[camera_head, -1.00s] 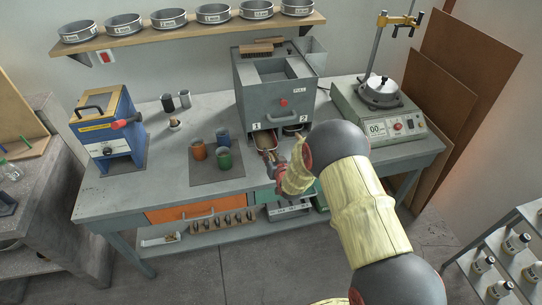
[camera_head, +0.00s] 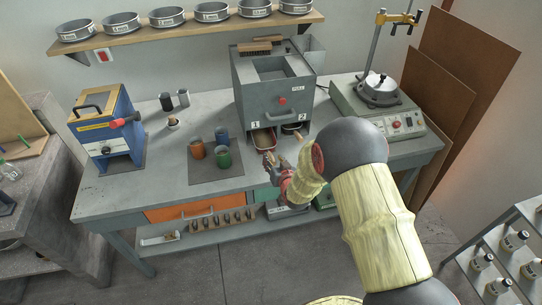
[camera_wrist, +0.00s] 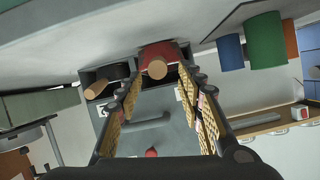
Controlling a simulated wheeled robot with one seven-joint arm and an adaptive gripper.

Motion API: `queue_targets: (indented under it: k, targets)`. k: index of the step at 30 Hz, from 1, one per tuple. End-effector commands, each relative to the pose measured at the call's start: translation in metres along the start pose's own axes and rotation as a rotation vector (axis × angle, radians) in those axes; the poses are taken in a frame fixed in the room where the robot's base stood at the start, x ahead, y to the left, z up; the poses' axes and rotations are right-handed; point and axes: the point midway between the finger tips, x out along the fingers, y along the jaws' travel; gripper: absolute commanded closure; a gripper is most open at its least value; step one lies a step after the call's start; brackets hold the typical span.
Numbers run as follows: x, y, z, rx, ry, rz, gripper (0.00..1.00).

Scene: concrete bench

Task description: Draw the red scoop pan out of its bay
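The red scoop pan (camera_head: 261,145) sits in the left bay, marked 1, of the grey box machine (camera_head: 272,89), its front showing at the opening. In the wrist view, the red pan (camera_wrist: 160,50) shows beyond the fingertips with its round wooden handle (camera_wrist: 157,69) pointing at me. My gripper (camera_wrist: 159,80) is open, with one finger on each side of the handle line, apart from it as far as I can see. In the head view my gripper (camera_head: 271,161) is just in front of bay 1, and its fingers are small there.
A second, black pan (camera_head: 292,127) sits in bay 2, right beside the red one. Orange, blue and green cups (camera_head: 223,159) stand on a dark mat left of my gripper.

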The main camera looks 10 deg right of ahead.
Motion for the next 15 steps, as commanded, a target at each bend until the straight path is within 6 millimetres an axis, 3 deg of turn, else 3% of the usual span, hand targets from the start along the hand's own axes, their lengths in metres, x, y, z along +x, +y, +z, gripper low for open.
queue_targets:
  k: [6, 15]
  targets:
    - [-0.037, 0.0, 0.0, 0.0, -0.001, 0.001, 0.62]
    - [-0.057, 0.0, 0.001, 0.0, -0.001, 0.0, 0.62]
